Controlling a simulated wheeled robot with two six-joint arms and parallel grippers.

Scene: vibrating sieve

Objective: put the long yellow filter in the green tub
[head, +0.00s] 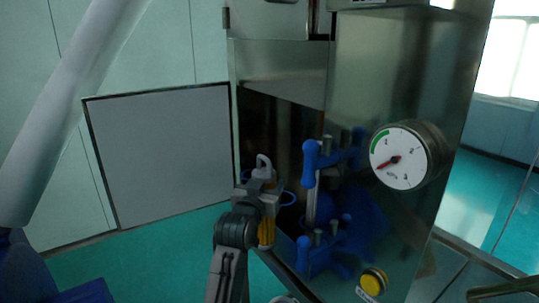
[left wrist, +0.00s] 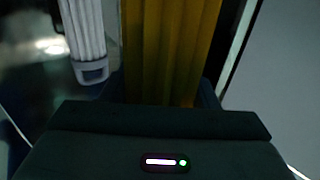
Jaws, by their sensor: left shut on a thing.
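The long yellow filter (head: 266,232) is upright in my left gripper (head: 262,193), in front of the open lower bay of the steel machine. In the left wrist view, the ribbed yellow filter (left wrist: 172,50) fills the upper middle, between my jaws. A white looped cap (head: 264,171) shows just above the gripper; I cannot tell if it belongs to the yellow filter. The green tub and my right gripper are not in view.
A white pleated filter (left wrist: 84,32) with a grey end hangs beside the yellow one in the left wrist view. Blue clamps (head: 312,160) stand in the bay, close right of my gripper. A dial gauge (head: 400,157) juts from the machine. Green floor (head: 150,262) is open at left.

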